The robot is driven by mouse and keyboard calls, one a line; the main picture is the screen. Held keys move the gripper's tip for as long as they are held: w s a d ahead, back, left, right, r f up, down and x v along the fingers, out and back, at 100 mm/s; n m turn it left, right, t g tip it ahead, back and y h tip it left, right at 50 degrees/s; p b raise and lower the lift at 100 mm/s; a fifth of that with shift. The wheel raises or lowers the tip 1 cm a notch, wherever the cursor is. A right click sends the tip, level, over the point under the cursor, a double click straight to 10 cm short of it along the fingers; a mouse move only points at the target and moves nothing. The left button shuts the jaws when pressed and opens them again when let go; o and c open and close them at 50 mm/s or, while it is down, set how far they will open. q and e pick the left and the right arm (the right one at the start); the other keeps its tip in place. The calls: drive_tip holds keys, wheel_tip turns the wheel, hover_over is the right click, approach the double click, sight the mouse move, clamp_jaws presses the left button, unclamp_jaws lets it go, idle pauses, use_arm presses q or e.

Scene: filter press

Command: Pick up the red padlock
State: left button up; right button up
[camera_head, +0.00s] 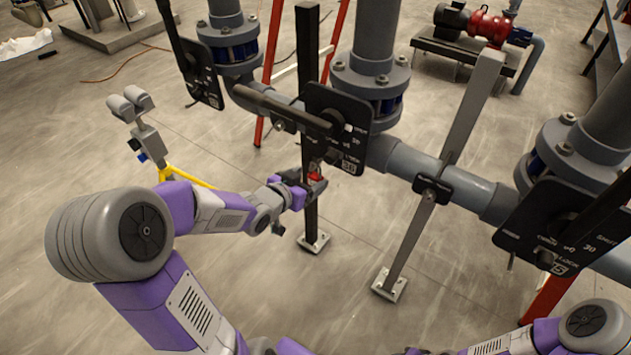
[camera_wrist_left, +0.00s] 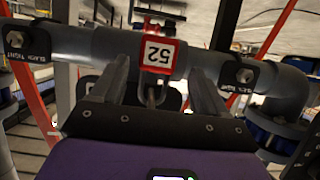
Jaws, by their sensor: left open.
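The red padlock (camera_wrist_left: 158,55), with a white label reading 52 upside down, shows between the fingers of my left gripper (camera_wrist_left: 160,78) in the left wrist view. Its metal shackle points toward the gripper's palm. The fingers stand apart on either side, with gaps to the padlock. In the head view a small red part of the padlock (camera_head: 316,177) shows just below the black valve plate (camera_head: 350,150), next to my left gripper (camera_head: 306,184). The gripper and post hide most of it. I cannot tell what the shackle hangs on. My right gripper is out of view.
A grey horizontal pipe (camera_head: 408,160) with flanged valves runs across the middle. A black post (camera_head: 311,215) and a grey post (camera_head: 412,240) stand close to my left gripper. A yellow stand (camera_head: 190,179) is at left. A red pump (camera_head: 487,27) sits far back. The left floor is mostly clear.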

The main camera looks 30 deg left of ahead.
sight(313, 178)
use_arm(q)
drive_tip(key=x, duration=0.1)
drive_tip(key=b+x, duration=0.1)
drive_tip(key=x, duration=0.1)
drive_tip(key=shift+w+d+f+b, duration=0.25)
drive_tip(key=shift+w+d+b, duration=0.05)
drive_tip(key=shift+b, duration=0.1)
drive_tip(key=shift+w, duration=0.25)
drive_tip(key=shift+c, duration=0.3)
drive_tip(key=c, duration=1)
drive_tip(key=shift+r, duration=0.1)
